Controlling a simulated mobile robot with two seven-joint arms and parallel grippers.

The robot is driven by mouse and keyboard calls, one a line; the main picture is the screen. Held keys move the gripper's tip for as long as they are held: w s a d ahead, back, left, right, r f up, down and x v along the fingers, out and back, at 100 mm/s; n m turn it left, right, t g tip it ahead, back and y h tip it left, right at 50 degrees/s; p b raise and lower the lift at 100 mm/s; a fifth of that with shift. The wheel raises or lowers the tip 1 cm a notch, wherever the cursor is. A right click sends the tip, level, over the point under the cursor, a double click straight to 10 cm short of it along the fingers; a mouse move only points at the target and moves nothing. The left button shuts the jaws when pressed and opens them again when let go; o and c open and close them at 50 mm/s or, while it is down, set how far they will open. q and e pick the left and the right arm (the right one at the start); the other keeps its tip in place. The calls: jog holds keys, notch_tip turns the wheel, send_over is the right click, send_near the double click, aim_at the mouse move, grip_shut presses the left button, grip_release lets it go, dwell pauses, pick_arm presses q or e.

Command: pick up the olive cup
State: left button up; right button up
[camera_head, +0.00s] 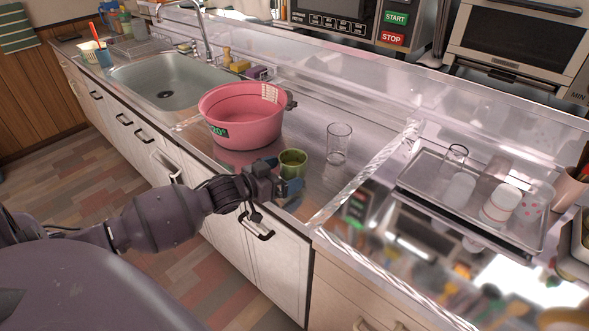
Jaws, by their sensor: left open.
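The olive cup (293,163) stands upright on the steel counter near its front edge. My left gripper (284,174) comes in from the left at counter height. It is open, with its fingers close beside the cup at the cup's left and lower front. I cannot tell whether a finger touches the cup. Part of the cup's lower side is hidden by the gripper. My right gripper is not in view.
A pink basin (243,128) stands just behind and left of the cup. A clear glass (338,143) stands to its right. A metal tray (420,190) with several cups lies farther right. The sink (165,88) is at the left.

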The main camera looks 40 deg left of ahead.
pick_arm(q)
jog(key=shift+x, duration=0.95)
jog(key=c, duration=1)
jog(key=shift+r, duration=0.25)
jog(key=shift+c, duration=0.2)
